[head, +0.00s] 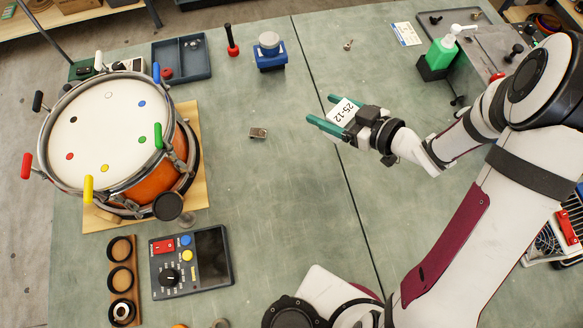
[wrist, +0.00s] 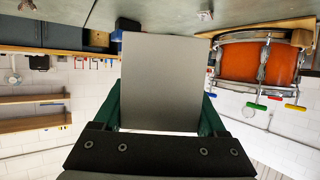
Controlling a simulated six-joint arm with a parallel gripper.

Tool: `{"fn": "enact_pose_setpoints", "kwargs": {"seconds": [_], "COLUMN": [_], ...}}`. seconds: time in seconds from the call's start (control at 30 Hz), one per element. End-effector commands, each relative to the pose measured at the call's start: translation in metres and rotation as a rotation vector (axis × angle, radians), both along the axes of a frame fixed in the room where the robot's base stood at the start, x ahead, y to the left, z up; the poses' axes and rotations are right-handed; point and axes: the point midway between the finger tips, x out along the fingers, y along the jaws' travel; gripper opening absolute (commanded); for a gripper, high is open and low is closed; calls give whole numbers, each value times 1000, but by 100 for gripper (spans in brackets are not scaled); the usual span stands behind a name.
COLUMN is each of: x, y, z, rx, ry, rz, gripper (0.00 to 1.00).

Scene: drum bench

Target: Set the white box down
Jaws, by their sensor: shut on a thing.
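The white box (head: 343,112), with "25-12" on its label, is between the green fingers of my gripper (head: 327,110), right of the bench's middle in the head view. My gripper is shut on it. In the wrist view the box (wrist: 161,85) shows as a plain grey-white face between the green fingers, with the scene upside down. The green drum bench (head: 300,210) lies below. I cannot tell how large the gap is between the box and the bench.
The orange drum (head: 108,125) stands on a wooden board at left. A control panel (head: 191,262) is near the front. The bench between is mostly clear.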

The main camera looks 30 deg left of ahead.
Motion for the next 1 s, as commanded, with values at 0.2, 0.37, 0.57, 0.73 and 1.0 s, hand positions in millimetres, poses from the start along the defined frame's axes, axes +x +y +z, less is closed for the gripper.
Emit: {"fn": "enact_pose_setpoints", "kwargs": {"seconds": [0.2,0.37,0.57,0.73,1.0], "x": [-55,-75,-98,-106,-106], "y": [-46,-28,31,55,57], "z": [2,-13,-50,-67,-108], "rx": [0,0,-2,-2,-3], "ry": [-2,3,1,-2,-4], "rz": [161,196,199,193,188], "gripper": [14,14,14,14,14]}}
